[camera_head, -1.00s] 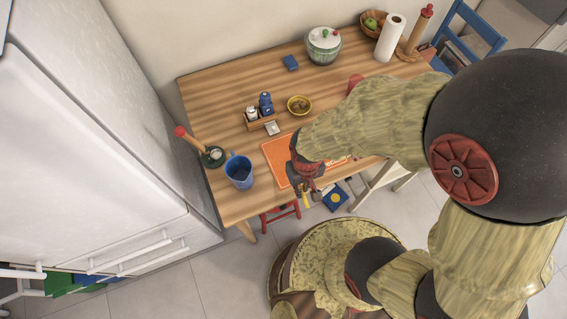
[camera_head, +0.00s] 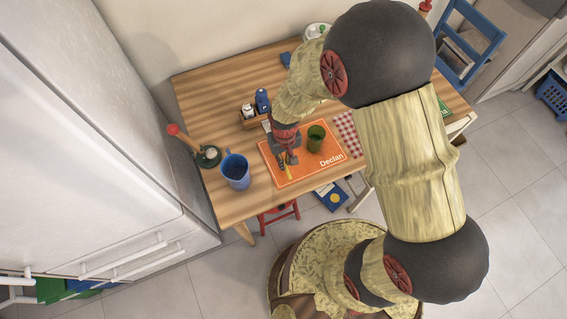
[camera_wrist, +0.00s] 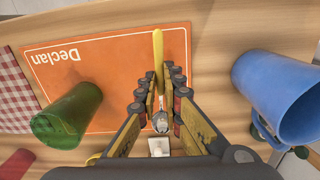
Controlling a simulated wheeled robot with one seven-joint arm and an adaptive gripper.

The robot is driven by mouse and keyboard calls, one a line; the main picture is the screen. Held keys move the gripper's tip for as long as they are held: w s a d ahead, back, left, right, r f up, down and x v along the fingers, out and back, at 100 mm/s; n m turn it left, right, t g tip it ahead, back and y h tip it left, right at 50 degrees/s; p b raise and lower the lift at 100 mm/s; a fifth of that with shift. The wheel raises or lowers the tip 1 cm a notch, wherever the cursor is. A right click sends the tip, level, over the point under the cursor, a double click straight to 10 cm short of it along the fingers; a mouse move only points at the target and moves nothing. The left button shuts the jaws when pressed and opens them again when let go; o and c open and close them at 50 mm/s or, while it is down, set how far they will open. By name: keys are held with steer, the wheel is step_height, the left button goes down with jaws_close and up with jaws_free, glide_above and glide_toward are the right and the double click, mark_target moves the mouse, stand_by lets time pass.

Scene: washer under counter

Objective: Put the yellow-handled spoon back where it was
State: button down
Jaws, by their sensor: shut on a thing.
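In the head view my gripper (camera_head: 287,160) is over the left part of the orange "Declan" placemat (camera_head: 310,170), which also shows in the wrist view (camera_wrist: 110,55). The spoon shows there only as a small yellow streak. I cannot tell whether the spoon touches the mat.
A green cup (camera_head: 316,138) stands on the mat, right of my gripper. A blue mug (camera_head: 236,172) stands left of the mat. A red-checked napkin (camera_head: 348,134) lies to the right. A wooden caddy (camera_head: 250,121) is behind. Bare table (camera_head: 215,105) lies at the back left.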

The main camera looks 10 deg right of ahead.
steer(key=shift+w+a+f+b, duration=0.1)
steer(key=shift+w+f+b, duration=0.15)
steer(key=shift+f, duration=0.7)
steer(key=shift+w+f+b, duration=0.15)
steer(key=shift+f+b, duration=0.05)
steer(key=shift+f, duration=0.7)
steer(key=shift+f, duration=0.2)
steer(key=c, duration=2)
jaws_free()
steer(key=shift+o, duration=0.2)
steer(key=shift+b, duration=0.3)
